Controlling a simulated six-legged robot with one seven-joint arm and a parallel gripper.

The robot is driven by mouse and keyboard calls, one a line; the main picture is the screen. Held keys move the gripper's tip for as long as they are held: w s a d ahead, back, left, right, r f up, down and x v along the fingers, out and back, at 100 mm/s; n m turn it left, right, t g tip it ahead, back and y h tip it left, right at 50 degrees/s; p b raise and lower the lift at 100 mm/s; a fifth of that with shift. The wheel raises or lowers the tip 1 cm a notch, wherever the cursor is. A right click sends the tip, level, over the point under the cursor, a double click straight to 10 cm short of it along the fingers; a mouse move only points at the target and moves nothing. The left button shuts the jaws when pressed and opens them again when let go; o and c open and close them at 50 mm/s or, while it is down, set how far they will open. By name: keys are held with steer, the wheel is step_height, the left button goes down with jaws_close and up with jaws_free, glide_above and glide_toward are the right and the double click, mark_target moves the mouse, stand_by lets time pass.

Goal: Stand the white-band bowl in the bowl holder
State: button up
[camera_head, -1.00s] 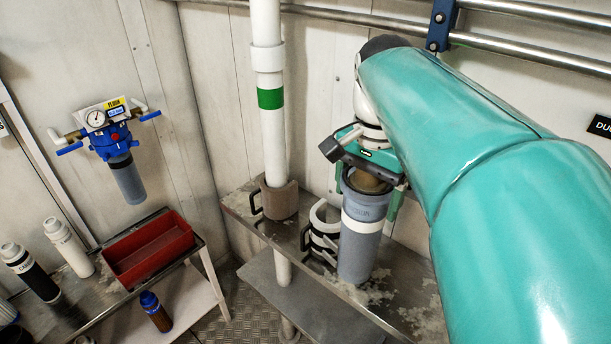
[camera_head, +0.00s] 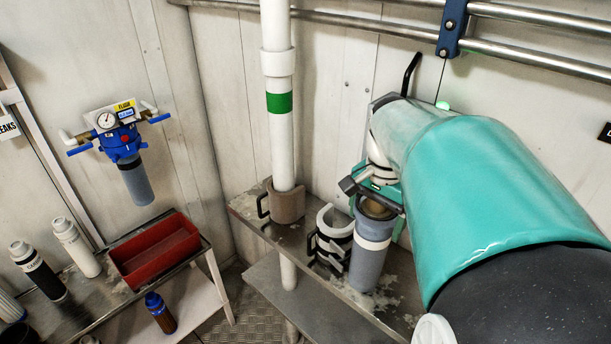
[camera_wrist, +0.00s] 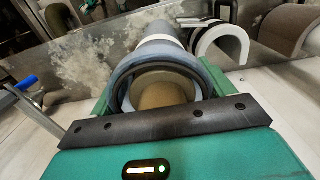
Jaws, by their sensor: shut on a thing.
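The white-band bowl (camera_head: 369,262) is a grey-blue open-topped cylinder with a white band. It is upright at the steel shelf; I cannot tell whether its base touches the shelf. My gripper (camera_head: 379,206) is shut on its rim end from above. In the wrist view the bowl (camera_wrist: 122,72) sits between the jaws, its mouth facing the camera and a tan inside showing. What looks like the bowl holder (camera_head: 333,220), a white open ring with black parts, stands just left of the bowl. It also shows in the wrist view (camera_wrist: 232,36). The bowl is beside it, partly overlapping it in the picture.
A brown half-ring holder (camera_head: 287,205) with a black handle stands by the white pipe (camera_head: 276,130) with a green band. The steel shelf (camera_head: 395,305) has pale stains. A red tray (camera_head: 155,250) and several bottles are at the left. Wall rails (camera_head: 540,55) run behind my arm.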

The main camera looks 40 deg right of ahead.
steer(key=shift+f, duration=0.1)
steer(key=o, duration=1.5)
steer(key=shift+o, duration=0.2)
step_height(320, 180, up, 12)
steer(key=shift+r, duration=0.1)
steer(key=w+a+f+n+t, duration=0.1)
steer(key=a+f+n+t, duration=0.1)
steer(key=a+n, duration=0.3)
steer(key=w+a+f+n+t, duration=0.1)
steer(key=a+f+n, duration=0.4)
steer(key=a, duration=0.7)
steer(key=w+a+f+n+t, duration=0.1)
steer(key=a+f+n, duration=0.3)
steer(key=a, duration=0.5)
steer(key=shift+w+a+n+t, duration=0.2)
steer(key=shift+w+n+t, duration=0.2)
steer(key=shift+n+t, duration=0.55)
